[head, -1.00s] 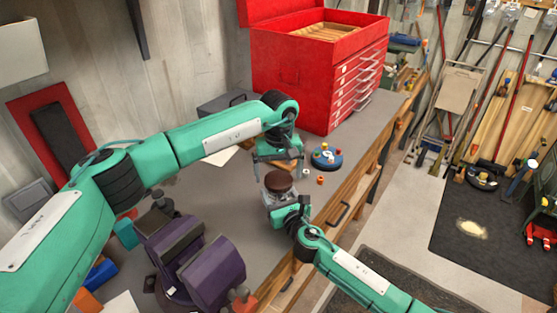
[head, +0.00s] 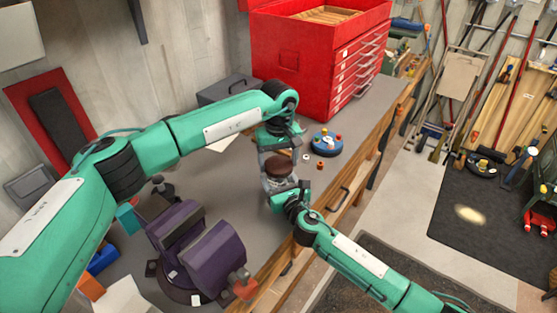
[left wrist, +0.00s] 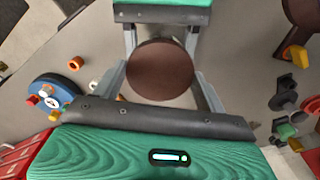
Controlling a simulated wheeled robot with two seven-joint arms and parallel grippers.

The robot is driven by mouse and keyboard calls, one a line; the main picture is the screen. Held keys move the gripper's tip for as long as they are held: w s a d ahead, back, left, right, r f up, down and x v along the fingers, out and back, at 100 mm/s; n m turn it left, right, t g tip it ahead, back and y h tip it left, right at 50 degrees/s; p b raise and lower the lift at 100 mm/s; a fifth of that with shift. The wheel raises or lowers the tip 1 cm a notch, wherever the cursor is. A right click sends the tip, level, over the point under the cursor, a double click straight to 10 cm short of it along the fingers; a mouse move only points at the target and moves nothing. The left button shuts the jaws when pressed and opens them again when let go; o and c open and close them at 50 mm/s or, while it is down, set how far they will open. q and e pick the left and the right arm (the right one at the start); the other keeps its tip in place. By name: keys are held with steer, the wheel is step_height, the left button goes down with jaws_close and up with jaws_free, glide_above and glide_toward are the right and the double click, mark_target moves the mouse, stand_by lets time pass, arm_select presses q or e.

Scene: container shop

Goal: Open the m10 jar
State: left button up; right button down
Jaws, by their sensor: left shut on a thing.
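The m10 jar (head: 279,184) is clear, with a round dark brown lid (head: 279,166), and stands upright over the workbench. In the left wrist view the lid (left wrist: 159,69) fills the gap between my left gripper's fingers. My left gripper (head: 277,158) comes from above and is shut on the lid. My right gripper (head: 277,192) comes from the front right, lower down, with its fingers on either side of the jar body. It also shows at the top of the left wrist view (left wrist: 160,40). The jar's body is mostly hidden by the grippers.
A blue round tray (head: 327,148) with small coloured parts lies on the workbench (head: 225,190) beyond the jar, near small loose rings. A red tool chest (head: 305,70) stands at the back. A purple vise (head: 200,250) stands at the near left.

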arm_select(q)
steer(key=n, duration=0.7)
steer(key=shift+n, duration=0.3)
steer(key=n, duration=0.6)
steer(key=shift+r, duration=0.1)
steer(key=n, duration=1.9)
steer(key=shift+n, duration=0.4)
steer(key=n, duration=0.4)
steer(key=shift+n, duration=0.3)
steer(key=n, duration=0.4)
